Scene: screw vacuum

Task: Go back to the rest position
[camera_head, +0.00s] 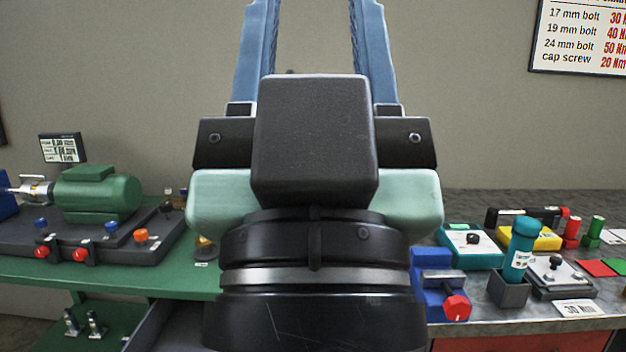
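My gripper (312,30) is raised in the centre of the head view, close to the camera, with its two blue fingers pointing up. The fingers are well apart, and only bare wall shows between them. Their tips are cut off by the top edge of the picture. The dark wrist and pale green gripper body stand in front of the gap between the two work areas and hide what lies behind them.
A green bench (170,278) at left carries a green motor (97,193) on a dark base. A grey worktop (490,317) at right holds a blue vise (435,283), a teal bottle-like tool (522,250) in a grey holder, and coloured fixtures. A torque chart (583,38) hangs upper right.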

